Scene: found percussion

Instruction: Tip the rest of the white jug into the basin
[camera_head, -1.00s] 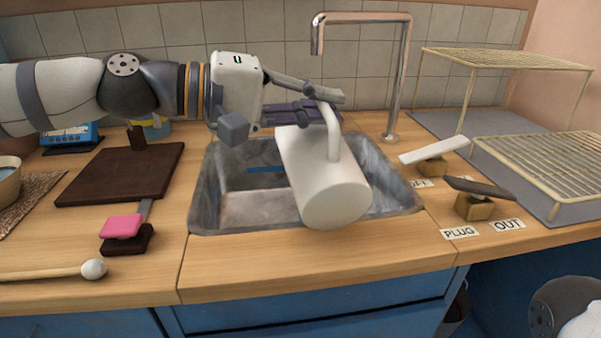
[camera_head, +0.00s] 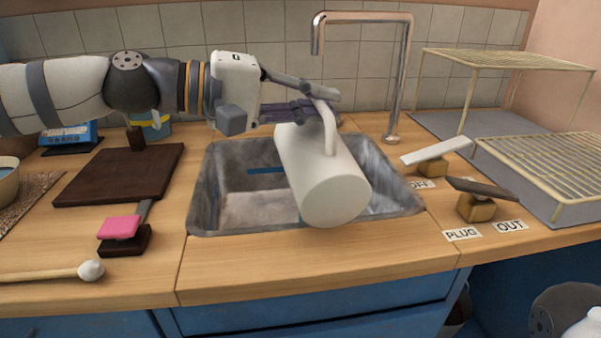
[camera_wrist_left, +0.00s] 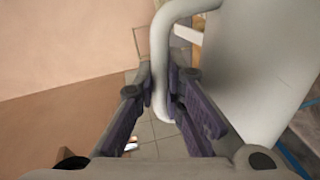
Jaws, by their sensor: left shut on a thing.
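The white jug (camera_head: 322,180) is tilted far over above the sink basin (camera_head: 215,205), its base facing toward me and low, its far end hidden behind my gripper. My left gripper (camera_head: 318,108) is shut on the jug's handle, which it holds above the back half of the basin. In the left wrist view the handle (camera_wrist_left: 160,75) runs between the fingers, and the jug's body (camera_wrist_left: 262,65) fills the right side. The basin looks grey and worn, with a blue strip on its far wall. I cannot see the jug's mouth or any liquid. My right gripper is not in view.
A tall metal tap (camera_head: 403,80) arches behind the basin. Two levers on wooden blocks, one white (camera_head: 438,152) and one dark (camera_head: 482,190), stand right of it near labels. A wire rack (camera_head: 550,165) is at far right. A dark board (camera_head: 120,175), pink-topped block (camera_head: 118,227) and mallet (camera_head: 90,270) lie left.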

